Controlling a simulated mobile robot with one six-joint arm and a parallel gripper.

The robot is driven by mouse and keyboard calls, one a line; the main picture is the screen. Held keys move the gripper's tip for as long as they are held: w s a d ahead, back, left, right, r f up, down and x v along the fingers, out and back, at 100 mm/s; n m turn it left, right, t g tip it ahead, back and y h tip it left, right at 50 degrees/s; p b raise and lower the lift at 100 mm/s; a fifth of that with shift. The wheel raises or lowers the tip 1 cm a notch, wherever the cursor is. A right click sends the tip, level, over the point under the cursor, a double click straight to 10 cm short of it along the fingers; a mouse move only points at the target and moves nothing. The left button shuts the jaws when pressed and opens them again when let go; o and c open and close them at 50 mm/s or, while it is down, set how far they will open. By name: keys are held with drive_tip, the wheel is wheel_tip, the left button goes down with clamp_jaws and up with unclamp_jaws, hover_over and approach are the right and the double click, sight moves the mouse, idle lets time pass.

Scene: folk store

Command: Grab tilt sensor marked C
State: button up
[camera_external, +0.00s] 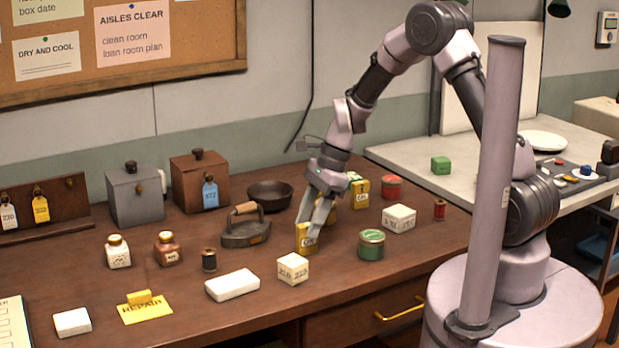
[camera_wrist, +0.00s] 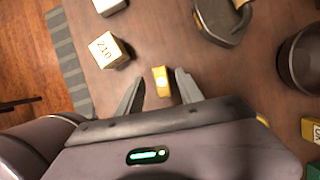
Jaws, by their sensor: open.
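No part in view can be surely read as a tilt sensor marked C. A small yellow block (camera_external: 306,238) with a dark-lettered label stands on the brown workbench; its lettering is too small to read surely. My gripper (camera_external: 317,215) is open and points down at this block. In the wrist view, the yellow block (camera_wrist: 161,81) lies between the fingertips of my gripper (camera_wrist: 160,76), with gaps on both sides. A similar yellow labelled block (camera_external: 361,194) stands farther back, with another partly hidden behind it.
A white lettered cube (camera_external: 293,268) and a green tin (camera_external: 371,244) stand close to the gripper. A dark iron (camera_external: 246,226) is behind left, a black pan (camera_external: 270,195) behind it. A white lettered box (camera_external: 399,218) is at right.

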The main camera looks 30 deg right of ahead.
sight(298, 252)
drive_tip(key=b+x, duration=0.1)
drive_tip(key=x, duration=0.1)
drive_tip(key=b+x, duration=0.1)
drive_tip(key=x, duration=0.2)
drive_tip(key=shift+d+f+b, duration=0.1)
drive_tip(key=shift+d+b, duration=0.15)
drive_tip(key=shift+b, duration=0.1)
drive_tip(key=shift+w+a, duration=0.1)
drive_tip(key=shift+w, duration=0.05)
drive_tip(key=shift+c, duration=0.8)
clamp_jaws()
